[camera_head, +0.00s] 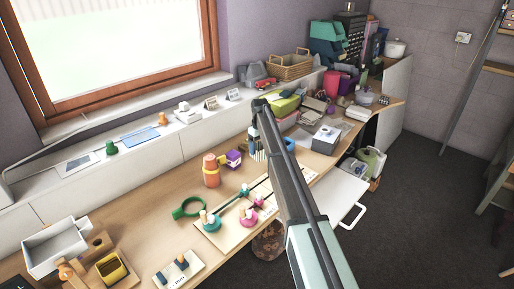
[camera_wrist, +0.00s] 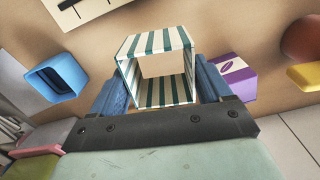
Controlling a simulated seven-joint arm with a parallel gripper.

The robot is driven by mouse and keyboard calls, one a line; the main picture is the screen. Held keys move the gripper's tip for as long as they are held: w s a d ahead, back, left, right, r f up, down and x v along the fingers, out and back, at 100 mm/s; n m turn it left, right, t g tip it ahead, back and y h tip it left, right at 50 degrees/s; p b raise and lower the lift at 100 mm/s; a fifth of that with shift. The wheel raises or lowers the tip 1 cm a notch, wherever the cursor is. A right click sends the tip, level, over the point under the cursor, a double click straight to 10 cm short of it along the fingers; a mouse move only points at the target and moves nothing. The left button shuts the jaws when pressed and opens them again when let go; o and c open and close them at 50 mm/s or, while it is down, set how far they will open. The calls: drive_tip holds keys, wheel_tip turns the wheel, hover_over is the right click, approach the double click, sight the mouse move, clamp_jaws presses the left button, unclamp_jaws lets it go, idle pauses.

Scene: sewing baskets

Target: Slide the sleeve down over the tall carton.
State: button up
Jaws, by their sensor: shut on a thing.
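My gripper (camera_wrist: 155,82) is shut on a green-and-white striped sleeve (camera_wrist: 158,44), with one blue finger on each side of it. The sleeve is an open tube, and bare wood shows through it. The gap between sleeve and tabletop is hard to judge.
An orange bottle-like thing (camera_head: 210,172) stands left of the carton. A blue open container (camera_wrist: 58,78) is on the sleeve's other side. A board with pegs (camera_head: 240,215) and a green ring (camera_head: 188,208) lie nearer the front. A grey-white box (camera_head: 326,139) is to the right.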

drive_tip(key=s+d+r+m, duration=0.1)
drive_tip(key=s+d+r, duration=0.2)
drive_tip(key=s+r, duration=0.45)
drive_tip(key=s+d+r+m, duration=0.1)
drive_tip(key=s+d+r, duration=0.3)
drive_tip(key=s, duration=0.7)
drive_tip(key=s+d+r+m, duration=0.1)
drive_tip(key=s+d+r, duration=0.3)
drive_tip(key=s, duration=0.5)
drive_tip(key=n, duration=0.6)
hover_over(233, 153)
wheel_tip(233, 153, down, 6)
drive_tip(key=shift+s+a+f, duration=0.1)
drive_tip(key=shift+f, duration=1.5)
drive_tip(key=shift+s+f, duration=0.1)
drive_tip(key=shift+f, duration=1.45)
drive_tip(key=shift+f, duration=3.8)
